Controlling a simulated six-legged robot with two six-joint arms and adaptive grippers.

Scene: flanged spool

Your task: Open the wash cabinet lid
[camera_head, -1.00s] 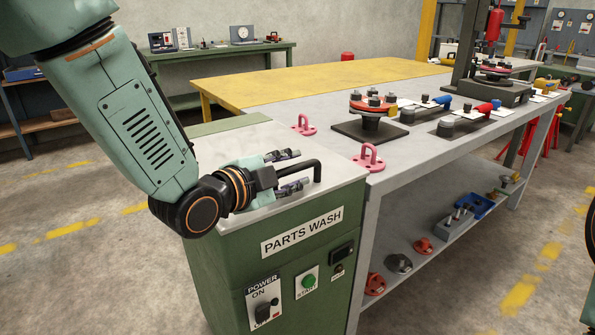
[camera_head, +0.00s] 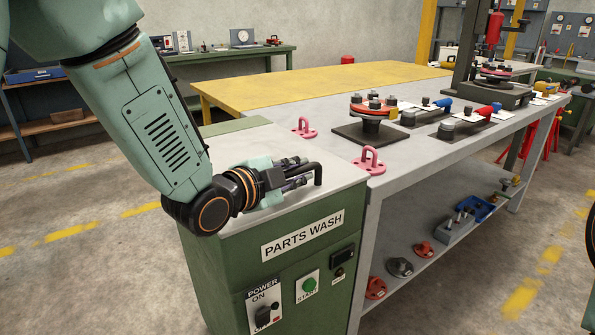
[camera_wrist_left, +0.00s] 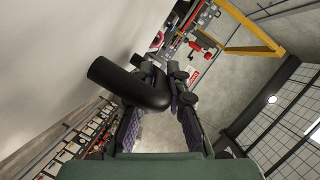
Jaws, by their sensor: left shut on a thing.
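The green wash cabinet (camera_head: 215,285) with its "PARTS WASH" label stands at the lower middle of the head view. Its pale grey lid (camera_head: 335,168) lies flat on top, closed. A black bent bar handle (camera_head: 318,175) rises from the lid near its front right edge. My left gripper (camera_head: 302,173) is shut on the handle, just above the lid. In the left wrist view, the handle (camera_wrist_left: 118,82) passes between the fingers of the left gripper (camera_wrist_left: 163,85), and the lid (camera_wrist_left: 60,45) is a pale surface at upper left. My right gripper is not in view.
A grey workbench (camera_head: 350,122) adjoins the cabinet on the right, with two pink lifting eyes (camera_head: 371,161) close to the lid. A red flanged part (camera_head: 372,108) stands farther back. The floor left of the cabinet is clear.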

